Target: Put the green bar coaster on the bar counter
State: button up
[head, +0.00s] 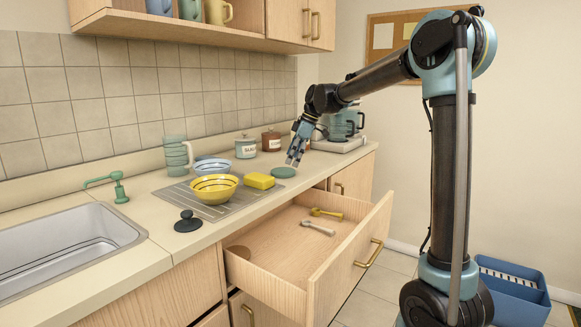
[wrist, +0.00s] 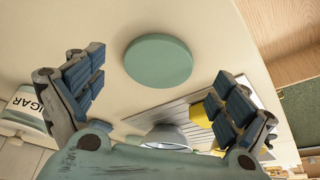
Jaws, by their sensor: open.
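The green coaster (head: 283,172) is a round flat disc lying on the beige counter (head: 163,238), right of the yellow sponge. In the wrist view the coaster (wrist: 158,61) lies flat ahead of my gripper, between the lines of its two fingers but beyond their tips. My gripper (head: 294,163) is just above the coaster in the head view. In the wrist view my gripper (wrist: 160,82) is open, with nothing between its fingers.
A yellow sponge (head: 259,181), yellow bowl (head: 214,189) and blue-white bowl (head: 212,167) stand left of the coaster. A sugar jar (head: 246,148) and brown jar (head: 271,141) stand behind. An open drawer (head: 335,262) with two utensils juts out below. A sink (head: 65,246) is at left.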

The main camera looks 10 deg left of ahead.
jog(key=s+v, duration=0.1)
jog(key=v, duration=0.8)
jog(key=s+d+f+m+t, duration=0.1)
jog(key=s+d+f+m, duration=0.15)
jog(key=d, duration=0.45)
jog(key=s+d+f+m, duration=0.1)
jog(key=s+d+m, duration=0.2)
jog(key=d, duration=0.4)
jog(key=s+d+f+m+t+h, duration=0.2)
jog(key=s+d+f+m+h, duration=0.2)
jog(key=s+d+f+m, duration=1)
jog(key=s+d+f, duration=1.1)
jog(key=s, duration=0.1)
jog(key=shift+d+m, duration=0.3)
jog(key=shift+m, duration=0.05)
jog(key=shift+s, duration=0.15)
jog(key=shift+w+f, duration=0.2)
jog(key=shift+w, duration=0.25)
